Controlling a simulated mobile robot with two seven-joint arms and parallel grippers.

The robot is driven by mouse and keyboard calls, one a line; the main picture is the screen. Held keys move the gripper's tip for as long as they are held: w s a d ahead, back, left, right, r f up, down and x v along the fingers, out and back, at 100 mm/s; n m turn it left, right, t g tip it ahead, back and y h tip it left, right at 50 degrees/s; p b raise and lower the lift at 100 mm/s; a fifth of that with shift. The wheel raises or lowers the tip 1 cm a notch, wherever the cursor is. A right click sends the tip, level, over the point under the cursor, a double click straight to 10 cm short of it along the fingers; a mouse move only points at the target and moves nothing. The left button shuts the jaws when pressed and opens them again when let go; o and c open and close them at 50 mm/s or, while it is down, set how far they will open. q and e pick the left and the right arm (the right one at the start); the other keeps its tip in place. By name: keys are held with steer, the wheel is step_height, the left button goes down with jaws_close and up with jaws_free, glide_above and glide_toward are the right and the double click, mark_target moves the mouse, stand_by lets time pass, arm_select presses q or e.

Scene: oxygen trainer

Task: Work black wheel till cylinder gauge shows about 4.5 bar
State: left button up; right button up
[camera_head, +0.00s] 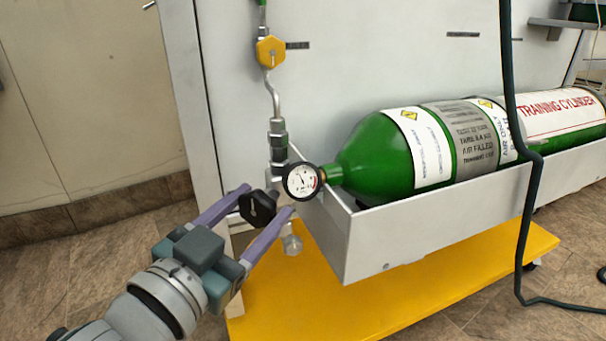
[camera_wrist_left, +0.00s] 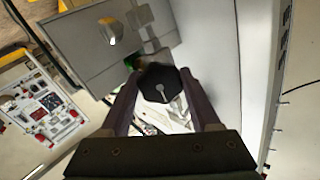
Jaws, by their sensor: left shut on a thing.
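The black wheel (camera_head: 257,207) sits on the valve at the cylinder's neck, below and left of the gauge. My left gripper (camera_head: 268,200) has its two purple fingers on either side of the wheel, shut on it. The left wrist view also shows the wheel (camera_wrist_left: 160,88) between the fingertips, with a pale mark on its face. The cylinder gauge (camera_head: 303,181) is round with a white face and a red band at its right; its needle points up and left, but the numbers are too small to read. The green cylinder (camera_head: 375,160) lies in a grey tray. My right gripper is out of view.
A yellow valve handle (camera_head: 270,52) is on the pipe above. The grey tray (camera_head: 420,232) stands over a yellow base (camera_head: 290,300). A dark hose (camera_head: 531,200) hangs down at the right. A panel with red parts (camera_wrist_left: 42,108) shows in the left wrist view.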

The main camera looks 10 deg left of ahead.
arm_select(q)
steer(key=o, duration=1.4)
steer(key=shift+c, duration=0.2)
steer(key=shift+s, duration=0.3)
steer(key=p+v, duration=0.4)
steer(key=v, duration=0.5)
steer(key=shift+s, duration=0.2)
steer(key=shift+a, duration=0.1)
